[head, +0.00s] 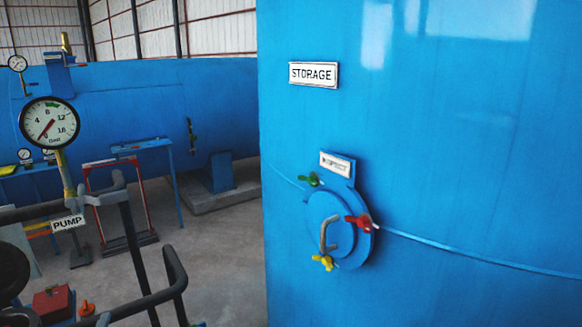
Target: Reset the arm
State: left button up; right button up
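Neither of my grippers shows in the head view, and I cannot make out either arm. A large blue storage tank (450,150) fills the right half of the view. On its wall is a round inspection hatch (322,212) with a grey bent handle (326,236). Around the hatch are a green wing knob (309,180), a red wing knob (359,222) and a yellow wing knob (323,262). The hatch lies flat against the tank.
At the left, a pressure gauge (48,123) stands above a PUMP sign (68,223) and dark handrails (136,250). A red block (52,303) sits low at the left. A blue horizontal vessel (150,110) lies behind. Grey floor (225,255) is open between the handrails and the tank.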

pick_arm(q)
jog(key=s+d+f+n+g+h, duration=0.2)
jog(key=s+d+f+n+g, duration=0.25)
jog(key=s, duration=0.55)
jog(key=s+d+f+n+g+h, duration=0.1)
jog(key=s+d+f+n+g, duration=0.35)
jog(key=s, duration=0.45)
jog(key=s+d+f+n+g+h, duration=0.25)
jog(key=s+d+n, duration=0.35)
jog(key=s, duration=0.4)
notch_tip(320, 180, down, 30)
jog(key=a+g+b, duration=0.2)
jog(key=b, duration=0.5)
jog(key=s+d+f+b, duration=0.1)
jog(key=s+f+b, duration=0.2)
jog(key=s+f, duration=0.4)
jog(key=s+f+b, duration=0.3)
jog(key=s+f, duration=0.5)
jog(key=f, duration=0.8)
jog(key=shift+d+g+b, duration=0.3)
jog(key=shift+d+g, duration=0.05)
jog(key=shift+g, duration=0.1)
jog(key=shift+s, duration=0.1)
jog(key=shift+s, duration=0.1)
